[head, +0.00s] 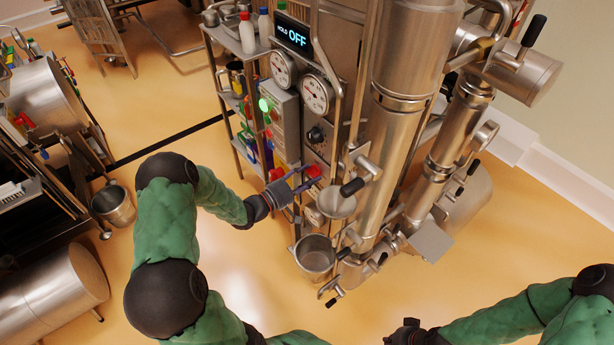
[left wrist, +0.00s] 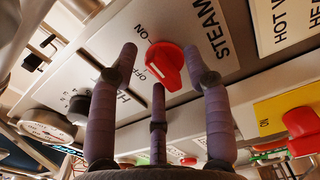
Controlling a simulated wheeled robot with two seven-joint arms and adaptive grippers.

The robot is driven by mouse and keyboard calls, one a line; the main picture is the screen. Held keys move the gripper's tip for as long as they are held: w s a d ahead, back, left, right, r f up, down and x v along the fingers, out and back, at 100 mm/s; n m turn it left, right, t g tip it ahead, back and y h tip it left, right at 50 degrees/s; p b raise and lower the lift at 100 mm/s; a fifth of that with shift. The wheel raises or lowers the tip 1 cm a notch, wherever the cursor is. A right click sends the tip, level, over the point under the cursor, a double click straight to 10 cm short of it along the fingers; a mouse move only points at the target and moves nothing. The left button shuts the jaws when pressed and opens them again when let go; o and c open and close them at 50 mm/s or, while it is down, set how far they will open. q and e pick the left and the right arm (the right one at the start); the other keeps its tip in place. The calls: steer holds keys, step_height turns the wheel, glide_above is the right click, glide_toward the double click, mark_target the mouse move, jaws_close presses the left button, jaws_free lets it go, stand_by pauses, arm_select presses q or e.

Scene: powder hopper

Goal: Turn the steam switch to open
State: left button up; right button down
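In the left wrist view the red steam switch (left wrist: 165,65) sits on a pale panel with a STEAM label (left wrist: 208,30) and ON and OFF marks beside it. My left gripper (left wrist: 158,68) is open, with two fingers on either side of the switch and one below it. The fingers look apart from the switch. In the head view my left gripper (head: 305,182) reaches low on the machine front, close to a red knob (head: 314,171). My right gripper (head: 408,328) is at the bottom edge, away from the machine; its fingers are unclear.
A second red knob (left wrist: 302,122) on a yellow plate is right of my fingers. A metal funnel cup (head: 337,203) and a steel pot (head: 315,257) are close to my left gripper. Two gauges (head: 317,94) and an OFF display (head: 294,35) are above. Floor is clear in front.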

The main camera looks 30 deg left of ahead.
arm_select(q)
steer(key=shift+r, duration=0.1)
steer(key=shift+s+a, duration=0.3)
steer(key=shift+s, duration=0.1)
steer(key=v, duration=1.1)
steer(key=shift+s+d, duration=0.1)
stand_by(1.6)
